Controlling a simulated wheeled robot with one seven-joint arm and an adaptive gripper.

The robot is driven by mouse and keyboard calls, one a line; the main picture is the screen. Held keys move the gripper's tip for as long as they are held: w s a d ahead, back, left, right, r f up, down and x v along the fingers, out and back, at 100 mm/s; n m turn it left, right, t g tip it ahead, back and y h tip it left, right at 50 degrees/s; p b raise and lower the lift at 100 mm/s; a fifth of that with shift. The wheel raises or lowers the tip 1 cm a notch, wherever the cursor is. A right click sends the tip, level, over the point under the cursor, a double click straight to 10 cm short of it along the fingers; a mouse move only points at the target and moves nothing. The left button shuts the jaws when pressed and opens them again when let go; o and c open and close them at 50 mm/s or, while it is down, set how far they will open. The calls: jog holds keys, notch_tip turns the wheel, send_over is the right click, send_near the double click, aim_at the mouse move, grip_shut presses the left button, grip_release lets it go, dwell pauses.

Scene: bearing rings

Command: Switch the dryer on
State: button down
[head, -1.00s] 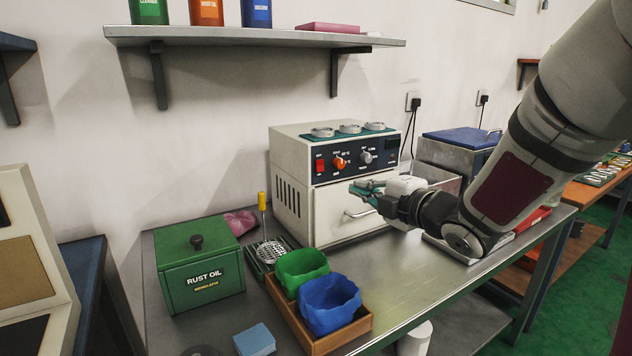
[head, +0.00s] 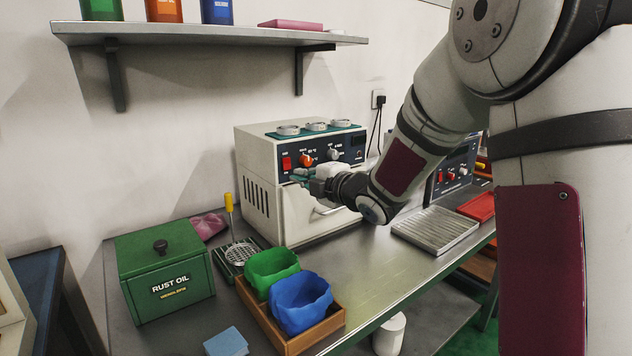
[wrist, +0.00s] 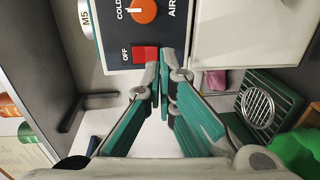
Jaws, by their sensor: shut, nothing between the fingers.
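The dryer (head: 262,205) is a cream-white box on the metal bench, with a dark control panel on its front. A red switch (head: 286,163) sits at the panel's left end, beside an orange knob (head: 306,160) and a pale knob (head: 333,154). In the wrist view the red switch (wrist: 145,53) has the word OFF beside it, and the orange knob (wrist: 143,10) is above it. My gripper (head: 298,178) is shut and empty in front of the panel. In the wrist view its fingertips (wrist: 160,76) overlap the switch's lower right edge. I cannot tell whether they touch it.
Several bearing rings (head: 317,127) lie on top of the dryer. On the bench are a green rust oil box (head: 165,272), a wooden tray (head: 323,336) holding green (head: 273,270) and blue (head: 300,303) bins, and a metal tray (head: 436,232). A shelf (head: 210,37) hangs above.

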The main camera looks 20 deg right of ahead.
aim_at(286, 170)
jog(key=shift+x, duration=1.85)
jog(key=shift+f+b, duration=0.1)
jog(key=shift+b, duration=0.35)
jog(key=b, duration=0.3)
jog(key=shift+w+a+f+t, duration=0.15)
jog(key=shift+w+f+t, duration=0.1)
jog(key=shift+w+t, duration=0.15)
jog(key=shift+s+r+p, duration=0.15)
jog(key=shift+r+p, duration=0.1)
jog(key=shift+p, duration=0.15)
jog(key=shift+f, duration=0.1)
